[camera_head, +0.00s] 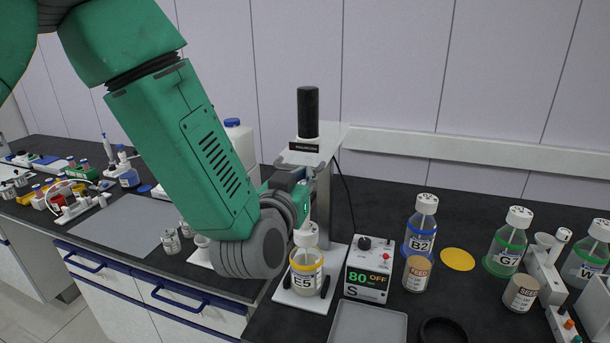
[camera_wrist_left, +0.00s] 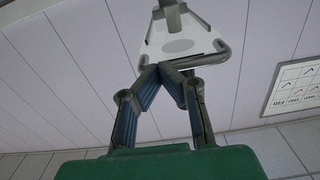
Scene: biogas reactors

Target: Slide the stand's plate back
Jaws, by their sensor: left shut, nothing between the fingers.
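The stand (camera_head: 325,205) stands on the bench in the head view, with a black cylinder (camera_head: 308,112) upright on its white top plate (camera_head: 325,141). A bottle marked E5 (camera_head: 306,272) stands on its white base. My left gripper (camera_head: 300,172) is just under the top plate, partly hidden behind my own arm. In the left wrist view, its fingers (camera_wrist_left: 172,70) are shut with nothing between them. The fingertips are close to the underside of a white plate (camera_wrist_left: 178,38) and a grey bent bar (camera_wrist_left: 207,60); whether they touch is unclear. My right gripper is not in view.
A control box reading 80 OFF (camera_head: 369,270) stands right of the stand, with a grey tray (camera_head: 368,325) in front. Bottles B2 (camera_head: 421,228) and G7 (camera_head: 507,243) stand further right. A black cable (camera_head: 347,190) hangs behind the stand. A wall rail (camera_head: 450,149) runs behind.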

